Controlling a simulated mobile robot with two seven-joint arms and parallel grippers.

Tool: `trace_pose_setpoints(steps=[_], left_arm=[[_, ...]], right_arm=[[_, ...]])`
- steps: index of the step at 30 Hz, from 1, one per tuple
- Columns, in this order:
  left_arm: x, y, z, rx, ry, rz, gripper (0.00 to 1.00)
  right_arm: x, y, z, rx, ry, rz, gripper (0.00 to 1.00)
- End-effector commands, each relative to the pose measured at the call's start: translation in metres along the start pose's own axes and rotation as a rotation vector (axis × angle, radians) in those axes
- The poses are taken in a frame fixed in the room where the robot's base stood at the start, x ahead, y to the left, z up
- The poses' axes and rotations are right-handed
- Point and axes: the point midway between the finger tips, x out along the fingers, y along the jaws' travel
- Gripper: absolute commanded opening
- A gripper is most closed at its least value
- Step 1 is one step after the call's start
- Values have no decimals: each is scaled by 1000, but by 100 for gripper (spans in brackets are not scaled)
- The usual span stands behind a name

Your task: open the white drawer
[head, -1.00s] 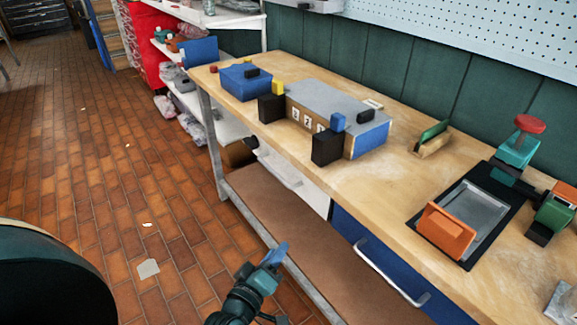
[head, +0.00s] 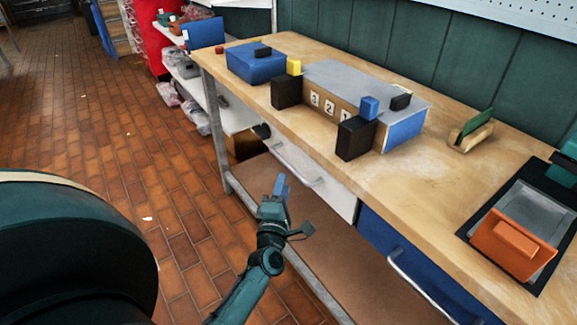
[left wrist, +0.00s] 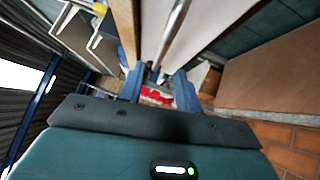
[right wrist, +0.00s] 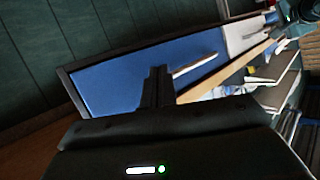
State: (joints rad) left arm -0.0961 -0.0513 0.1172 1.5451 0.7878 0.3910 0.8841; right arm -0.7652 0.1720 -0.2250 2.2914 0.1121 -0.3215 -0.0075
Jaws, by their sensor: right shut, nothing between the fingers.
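The white drawer (head: 335,193) is under the workbench top, left of the blue drawer, and looks shut. Its metal bar handle (head: 300,172) shows on its front. My left gripper (head: 282,186) is in front of the drawer, just left of and below the handle in the head view. In the left wrist view its two blue fingers (left wrist: 158,88) are apart, and the handle bar (left wrist: 173,35) runs toward the gap between them; I cannot tell if they touch it. My right gripper (right wrist: 157,90) is shut and empty, facing the blue drawer; it is outside the head view.
The blue drawer (head: 375,230) with its own bar handle (head: 425,290) is to the right. The workbench top (head: 410,180) holds a grey-topped block (head: 360,85), a blue box (head: 250,62) and an orange block (head: 505,250). A brown lower shelf (head: 255,180) lies beneath.

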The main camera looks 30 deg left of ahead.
Motion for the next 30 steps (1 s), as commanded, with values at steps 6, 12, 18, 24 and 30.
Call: trace_pose_setpoints(steps=[6, 12, 18, 24, 30], left_arm=[[46, -1, 0, 0, 0, 3, 34], [72, -1, 0, 2, 0, 1, 34], [81, -1, 0, 3, -1, -1, 34], [81, 0, 0, 3, -1, -1, 34], [81, 0, 0, 3, -1, -1, 20]], right_arm=[[-2, 2, 2, -10, 28, 6, 0], [-6, 3, -1, -17, 49, 11, 0], [-8, 4, -6, -20, 65, 11, 0], [-8, 4, -6, -21, 65, 12, 0], [-8, 4, -4, -21, 60, 13, 0]])
